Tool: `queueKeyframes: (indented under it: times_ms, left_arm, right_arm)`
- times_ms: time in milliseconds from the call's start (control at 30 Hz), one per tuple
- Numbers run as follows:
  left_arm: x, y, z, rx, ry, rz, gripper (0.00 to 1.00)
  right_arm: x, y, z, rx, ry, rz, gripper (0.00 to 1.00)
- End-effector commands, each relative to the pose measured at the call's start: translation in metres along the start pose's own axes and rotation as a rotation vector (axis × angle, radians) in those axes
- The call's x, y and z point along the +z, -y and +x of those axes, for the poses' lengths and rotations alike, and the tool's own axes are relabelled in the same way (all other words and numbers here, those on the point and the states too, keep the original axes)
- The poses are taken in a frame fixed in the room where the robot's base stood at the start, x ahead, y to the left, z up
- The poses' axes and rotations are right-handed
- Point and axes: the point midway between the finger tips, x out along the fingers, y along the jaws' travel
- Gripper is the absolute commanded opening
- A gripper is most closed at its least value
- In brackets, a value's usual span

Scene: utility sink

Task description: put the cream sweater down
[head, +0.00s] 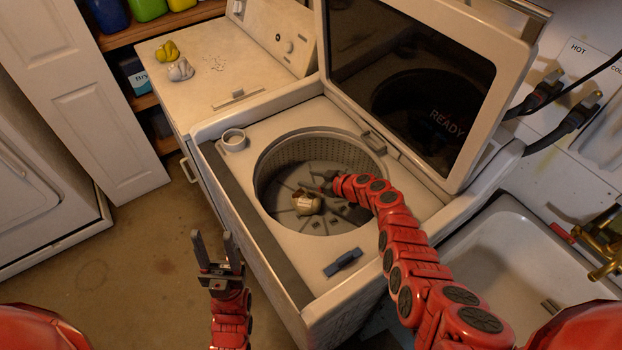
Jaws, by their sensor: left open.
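A small cream bundle, which looks like the cream sweater (306,204), is inside the drum (345,213) of the open top-load washer. A darker reddish-brown patch shows at its upper edge. My right arm reaches in over the drum from the right, and its gripper (318,183) is just above and right of the bundle. The right fingers are small and dark against the drum, so I cannot tell whether they touch the bundle or are shut. My left gripper (214,247) is open and empty, pointing up in front of the washer's left side.
The washer's lid (420,75) stands open behind the drum. A dryer (222,77) with yellow and grey items stands left. A sink (500,265) is right. The floor at left is clear.

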Motion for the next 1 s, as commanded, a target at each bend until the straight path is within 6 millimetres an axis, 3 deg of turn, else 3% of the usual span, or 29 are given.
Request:
queueKeyframes:
  times_ms: [267, 467, 1000]
  left_arm:
    - [-0.001, 0.0, 0.004, 0.0, 0.0, 0.0, 0.5]
    - [-0.004, 0.001, 0.025, 0.0, 0.0, 0.0, 0.5]
    - [-0.009, 0.003, 0.052, 0.0, 0.0, 0.0, 0.5]
  right_arm:
    - [-0.003, 0.0, -0.002, 0.0, 0.0, 0.0, 0.6]
    - [-0.018, -0.002, -0.01, 0.003, 0.0, -0.001, 0.6]
    - [-0.011, 0.0, -0.071, 0.001, -0.001, 0.0, 0.6]
